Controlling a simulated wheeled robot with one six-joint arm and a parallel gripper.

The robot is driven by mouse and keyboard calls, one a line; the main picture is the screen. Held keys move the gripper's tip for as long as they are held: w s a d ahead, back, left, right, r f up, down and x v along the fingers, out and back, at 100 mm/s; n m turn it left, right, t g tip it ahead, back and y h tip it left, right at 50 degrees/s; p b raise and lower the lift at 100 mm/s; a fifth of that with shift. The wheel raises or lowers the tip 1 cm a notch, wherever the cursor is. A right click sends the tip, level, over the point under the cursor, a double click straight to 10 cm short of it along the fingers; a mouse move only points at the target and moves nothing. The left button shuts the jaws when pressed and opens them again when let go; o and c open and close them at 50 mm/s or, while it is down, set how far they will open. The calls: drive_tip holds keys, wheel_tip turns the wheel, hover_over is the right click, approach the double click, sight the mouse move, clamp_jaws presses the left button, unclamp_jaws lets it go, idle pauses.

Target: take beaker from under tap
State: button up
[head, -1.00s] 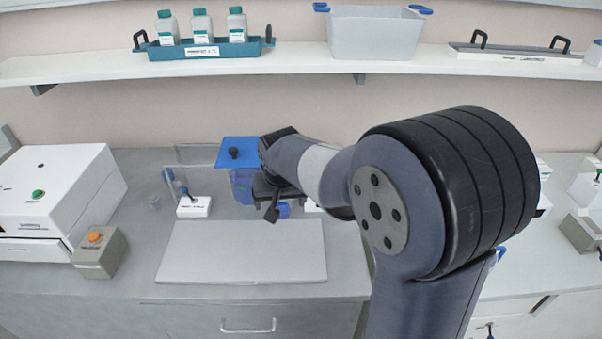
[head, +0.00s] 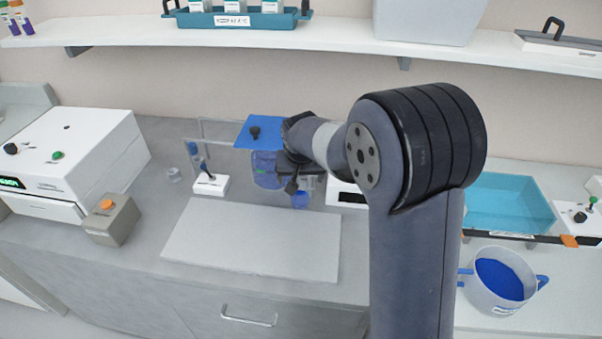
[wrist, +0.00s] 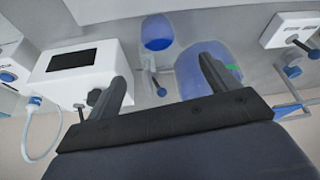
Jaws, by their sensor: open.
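The beaker (head: 300,200) is a small clear vessel with blue liquid, standing beside the blue-lidded tank (head: 266,170). In the wrist view the beaker (wrist: 157,32) shows beyond my fingertips, roughly between them in the picture, and apart from them. A dark tap lever (wrist: 156,84) shows below it there, near the tank (wrist: 205,75). My gripper (wrist: 162,65) is open and empty, its two dark fingers spread. In the head view my gripper (head: 298,178) is just above the beaker and partly hides it and the tank's front.
A white box with a dark screen (wrist: 85,60) stands close beside the beaker. A white stand with a blue lever (head: 210,185) is left of the tank. A bare pale board (head: 255,240) lies in front. A pot with blue contents (head: 498,280) and a teal bin (head: 508,203) are at right.

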sight(299, 190)
drive_tip(key=p+x, duration=0.1)
drive_tip(key=x, duration=0.8)
drive_tip(key=shift+f, duration=0.25)
drive_tip(key=shift+c, duration=0.5)
drive_tip(key=c, duration=1)
drive_tip(key=shift+w+a, duration=0.1)
drive_tip(key=shift+a, duration=0.05)
